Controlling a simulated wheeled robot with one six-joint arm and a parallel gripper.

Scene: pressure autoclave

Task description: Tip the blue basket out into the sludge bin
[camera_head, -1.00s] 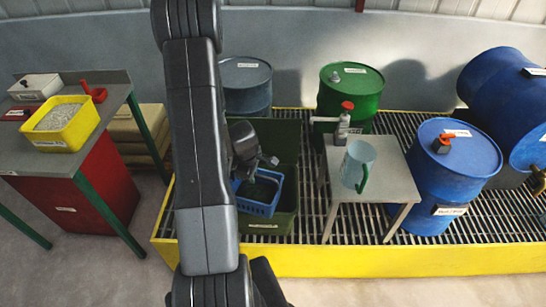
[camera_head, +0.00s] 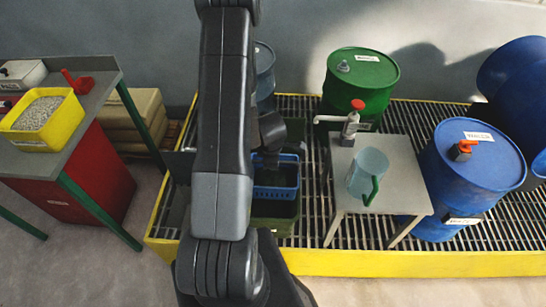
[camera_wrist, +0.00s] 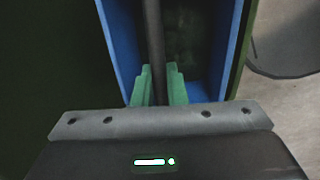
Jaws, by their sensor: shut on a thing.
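The blue basket (camera_head: 276,191) is in the head view just right of my arm, over or within the mouth of the dark green bin (camera_head: 275,225). It looks about upright; how high it sits against the bin's rim I cannot tell. My gripper (camera_head: 270,158) is above the basket, partly hidden by my arm. In the wrist view, the green fingers of my gripper (camera_wrist: 161,80) close on a dark bar, which looks like the basket's handle. Blue basket walls (camera_wrist: 118,45) show on both sides. The basket's inside is dark, so its contents are unclear.
Green (camera_head: 360,80) and blue drums (camera_head: 472,165) stand on the yellow-edged grating. A bench with a yellow tub (camera_head: 43,113) is left.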

